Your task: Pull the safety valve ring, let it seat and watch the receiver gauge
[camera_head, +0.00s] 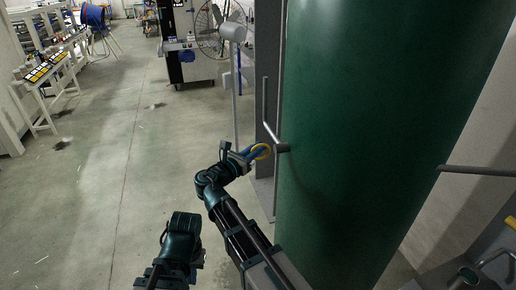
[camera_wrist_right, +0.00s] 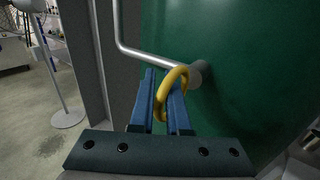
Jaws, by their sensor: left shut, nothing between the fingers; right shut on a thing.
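The yellow safety valve ring (camera_head: 262,151) is beside the green receiver tank (camera_head: 370,120), by a short metal stub (camera_head: 282,148) on its wall. My right gripper (camera_head: 254,154) is shut on the ring. In the right wrist view, the ring (camera_wrist_right: 165,102) stands tilted between the blue fingers of the right gripper (camera_wrist_right: 160,82), just in front of the stub (camera_wrist_right: 203,73). My left gripper (camera_head: 181,235) is low in the head view, away from the tank, shut and empty; its fingertips are not clear. I see no receiver gauge in either view.
A bent metal pipe (camera_head: 267,112) runs to the stub, in front of a grey upright (camera_head: 262,50). A fan (camera_head: 220,28) and a thin pole stand behind. Benches (camera_head: 45,75) line the far left. The floor (camera_head: 100,180) at left is clear.

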